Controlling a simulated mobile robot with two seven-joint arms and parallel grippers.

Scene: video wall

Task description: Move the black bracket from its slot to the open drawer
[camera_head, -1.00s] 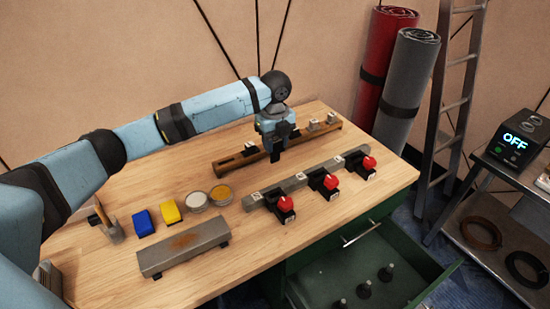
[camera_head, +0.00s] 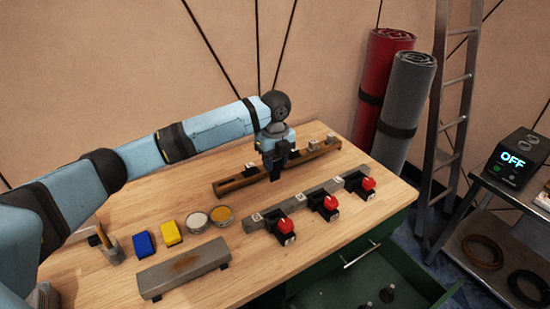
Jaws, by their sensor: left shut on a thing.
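My left gripper (camera_head: 275,168) points down at the brown wooden rail (camera_head: 325,152) at the back of the table. It is shut on the black bracket, which is mostly hidden by the dark fingers; I cannot tell whether the bracket is still seated in its slot. The open green drawer (camera_head: 335,287) juts out below the table's front right edge, its lower part cut off by the picture; dark pegs stand inside it. My right gripper is not in view.
A grey rail (camera_head: 304,196) with red-knobbed black switches (camera_head: 326,205) lies between the wooden rail and the drawer. Yellow (camera_head: 171,234) and blue (camera_head: 144,244) blocks, two round tins (camera_head: 221,215) and a grey bar (camera_head: 184,271) lie left. A ladder (camera_head: 452,110) stands right.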

